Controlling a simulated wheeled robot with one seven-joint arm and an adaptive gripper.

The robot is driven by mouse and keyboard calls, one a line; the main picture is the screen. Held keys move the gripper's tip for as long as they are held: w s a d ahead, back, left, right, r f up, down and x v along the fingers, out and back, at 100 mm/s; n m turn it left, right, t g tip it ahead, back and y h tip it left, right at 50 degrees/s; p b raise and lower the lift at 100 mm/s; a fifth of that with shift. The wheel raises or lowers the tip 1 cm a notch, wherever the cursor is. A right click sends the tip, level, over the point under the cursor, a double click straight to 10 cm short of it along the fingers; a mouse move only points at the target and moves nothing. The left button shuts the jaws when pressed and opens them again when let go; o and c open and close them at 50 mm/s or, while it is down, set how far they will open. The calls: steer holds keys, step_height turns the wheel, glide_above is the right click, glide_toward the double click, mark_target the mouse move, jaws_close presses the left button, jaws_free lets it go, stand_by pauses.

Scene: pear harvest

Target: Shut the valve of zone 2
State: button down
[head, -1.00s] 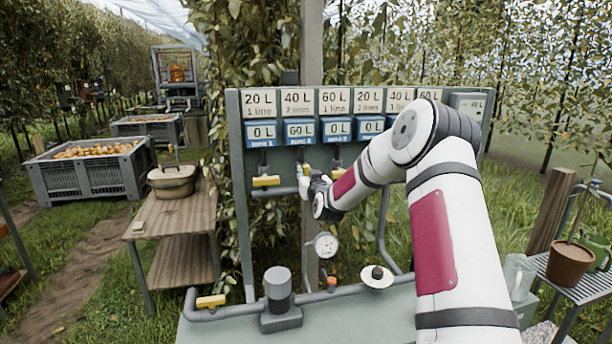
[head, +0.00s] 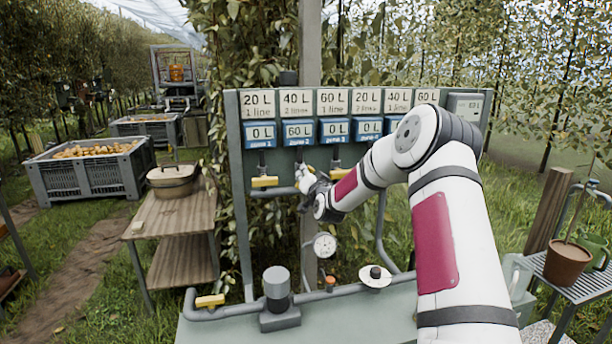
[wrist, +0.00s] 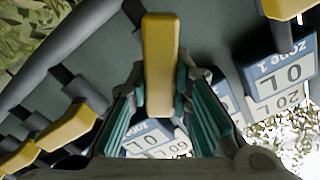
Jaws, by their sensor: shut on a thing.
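In the wrist view my gripper (wrist: 160,102) is shut on the yellow zone 2 valve handle (wrist: 160,50), with one finger on each side. This handle lies at an angle to the neighbouring yellow handle (wrist: 68,129) in that view. In the head view the zone 2 handle is hidden by my gripper. The zone 1 handle (head: 265,182) lies crosswise under its display.
The panel (head: 237,200) carries a row of volume cards and blue displays. A pressure gauge (head: 325,245) and a pipe with a yellow lever (head: 210,301) are below. A wooden side table (head: 150,220) stands left, a potted plant (head: 568,264) right.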

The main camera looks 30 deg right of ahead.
steer(key=m, duration=0.5)
steer(key=shift+s+d+f+m+p, duration=0.1)
steer(key=shift+d+f+m+p, duration=0.2)
steer(key=shift+p, duration=0.1)
steer(key=m, duration=0.5)
steer(key=shift+f+m+p, duration=0.25)
steer(key=shift+m+p, duration=0.05)
steer(key=shift+p, duration=0.1)
steer(key=c, duration=1.4)
jaws_free()
steer(key=shift+c, duration=0.2)
steer(key=v, duration=1.2)
